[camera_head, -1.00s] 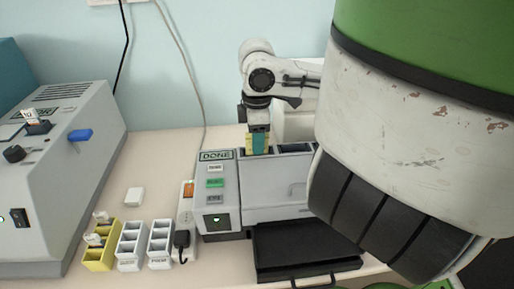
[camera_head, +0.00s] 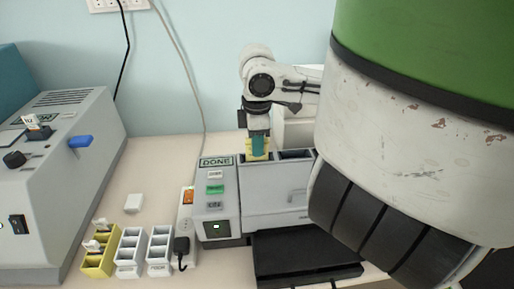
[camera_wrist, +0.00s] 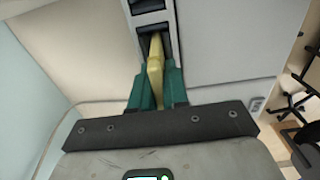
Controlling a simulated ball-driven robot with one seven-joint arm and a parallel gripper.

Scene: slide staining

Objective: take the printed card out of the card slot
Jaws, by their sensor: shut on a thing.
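The staining machine (camera_head: 270,205) has a DONE sign (camera_head: 216,162) and slots along its top. A yellow card (camera_head: 257,157) stands at the left slot of its top. My gripper (camera_head: 258,147), with green fingers, points down over that slot and is shut on the card. In the wrist view, the yellow card (camera_wrist: 155,62) runs up from between the green fingers of my gripper (camera_wrist: 157,88) to the dark slot opening. I cannot tell how much of the card is inside the slot.
A black tray (camera_head: 300,258) sits in front of the machine. Small yellow (camera_head: 100,264) and white racks (camera_head: 131,250) stand at the lower left, beside a power strip (camera_head: 187,212). Table between is mostly clear.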

